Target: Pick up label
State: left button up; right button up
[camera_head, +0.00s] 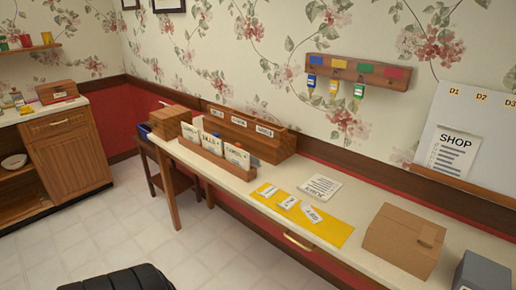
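Small white labels lie on a yellow mat (331,235) on the long table. One label (269,191) is toward the mat's left end, one (289,202) is near its middle, and one (311,214) is further right. The print on them is too small to read. A larger printed white sheet (321,187) lies on the tabletop behind the mat. Neither of my grippers shows in the head view.
A closed cardboard box (404,241) and a grey box (483,272) stand right of the mat. A wooden card rack (212,160) and a wooden divided box (265,149) stand left. Colored tags (333,87) hang from a wall rack. A board (470,140) leans right.

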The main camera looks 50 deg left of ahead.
aim_at(270, 190)
jog(key=u, duration=1.55)
